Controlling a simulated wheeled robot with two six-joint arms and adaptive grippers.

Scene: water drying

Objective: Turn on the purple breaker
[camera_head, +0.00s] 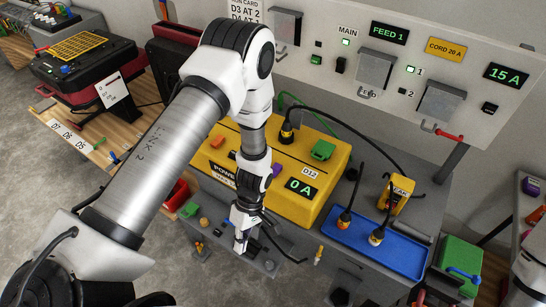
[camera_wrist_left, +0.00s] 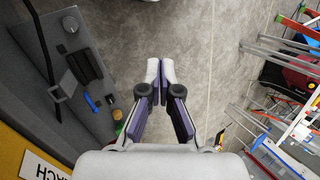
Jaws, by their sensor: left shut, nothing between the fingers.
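A purple piece (camera_head: 276,170), which looks like the purple breaker, shows on top of the yellow power box (camera_head: 335,175). My left arm partly covers it, and I cannot tell its switch position. My left gripper (camera_head: 240,246) is in front of the yellow box, low over the grey bench's front edge, and apart from the purple piece. In the left wrist view the same gripper (camera_wrist_left: 160,78) is shut with nothing between its fingers, with the floor beyond. The purple piece does not show there. My right gripper is out of view.
An orange piece (camera_head: 216,141) and a green piece (camera_head: 322,150) sit on the box, whose display reads 0 A. A blue tray (camera_head: 375,240) with black plugs lies to the right. Cables cross the area. A switch panel (camera_head: 320,60) stands behind.

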